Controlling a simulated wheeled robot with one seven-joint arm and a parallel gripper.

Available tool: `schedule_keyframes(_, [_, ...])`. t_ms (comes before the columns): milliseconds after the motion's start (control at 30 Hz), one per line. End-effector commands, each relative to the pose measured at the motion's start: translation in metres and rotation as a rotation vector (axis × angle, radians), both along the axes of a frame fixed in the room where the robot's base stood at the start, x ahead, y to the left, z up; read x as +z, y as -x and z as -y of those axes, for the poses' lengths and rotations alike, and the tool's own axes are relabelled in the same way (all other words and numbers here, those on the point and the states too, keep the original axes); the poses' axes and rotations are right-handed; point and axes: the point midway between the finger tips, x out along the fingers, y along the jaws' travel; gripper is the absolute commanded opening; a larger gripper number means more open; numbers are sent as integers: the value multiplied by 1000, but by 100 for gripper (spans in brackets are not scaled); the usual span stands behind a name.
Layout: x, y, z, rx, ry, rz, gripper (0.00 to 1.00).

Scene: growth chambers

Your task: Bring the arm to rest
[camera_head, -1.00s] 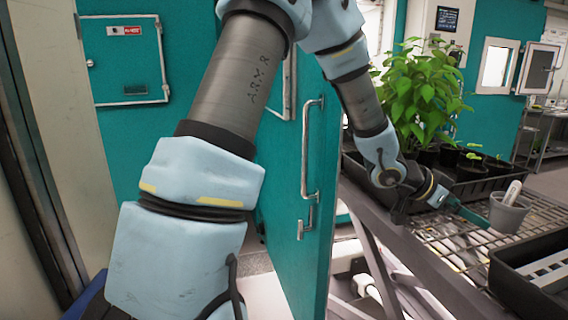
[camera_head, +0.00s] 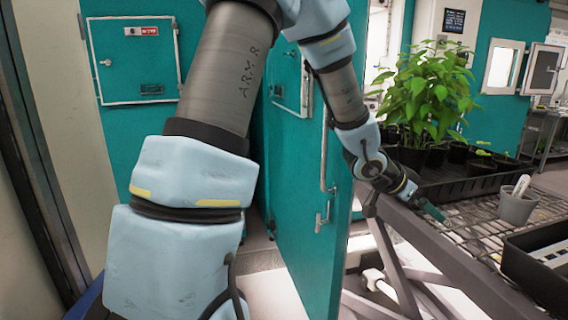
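My arm rises from the lower left, bends at the top of the picture and comes down to the right. My gripper (camera_head: 432,211) is at its end, above the left edge of the wire-mesh bench (camera_head: 475,235). It is small and seen from the side, so I cannot tell whether its fingers are open or shut. It is apart from the grey pot (camera_head: 518,206), which stands to its right with a white label in it.
A teal chamber door (camera_head: 305,170) stands open just left of my forearm. A black tray (camera_head: 470,188) of leafy plants (camera_head: 425,95) lies behind my gripper. Another black tray (camera_head: 540,275) is at the lower right. The bench's grey frame (camera_head: 440,250) runs below my gripper.

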Motion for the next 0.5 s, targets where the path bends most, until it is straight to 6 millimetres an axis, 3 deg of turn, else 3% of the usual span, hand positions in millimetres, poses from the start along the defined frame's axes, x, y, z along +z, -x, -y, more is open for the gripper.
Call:
schedule_keyframes(167, [-8,-28,-57,166,-102,-14,100])
schedule_keyframes(267, [-13,-42,-102,289,-176,-39,100])
schedule_keyframes(367, [-18,-50,-166,457,-269,-91,100])
schedule_keyframes(400, [-20,-50,-196,533,-309,-123,100])
schedule_keyframes(500, [-24,-35,-266,721,-396,-230,100])
